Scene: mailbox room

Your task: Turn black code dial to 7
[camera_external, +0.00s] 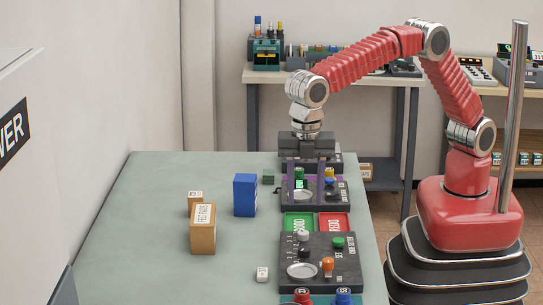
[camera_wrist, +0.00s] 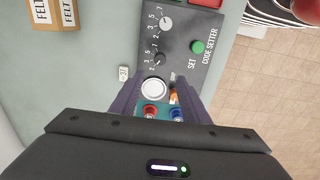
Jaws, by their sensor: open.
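The black code dial (camera_wrist: 158,59) sits on the dark code setter panel (camera_wrist: 181,73) in the wrist view, with small white numbers around it. Its pointer is too small to read. In the external view the black dial (camera_external: 303,252) is on the front panel (camera_external: 345,268), below a grey-white dial (camera_external: 303,237). My gripper (camera_external: 306,198) points down, open and empty, its two purple fingers apart. In the external view it overlaps the panel behind. In the wrist view my gripper (camera_wrist: 160,96) frames the silver dish (camera_wrist: 153,88), below the black dial and apart from it.
A green button (camera_wrist: 197,46) is right of the dials. An orange knob (camera_external: 327,264) stands beside the dish. Red (camera_wrist: 150,111) and blue (camera_wrist: 177,114) knobs lie nearer.

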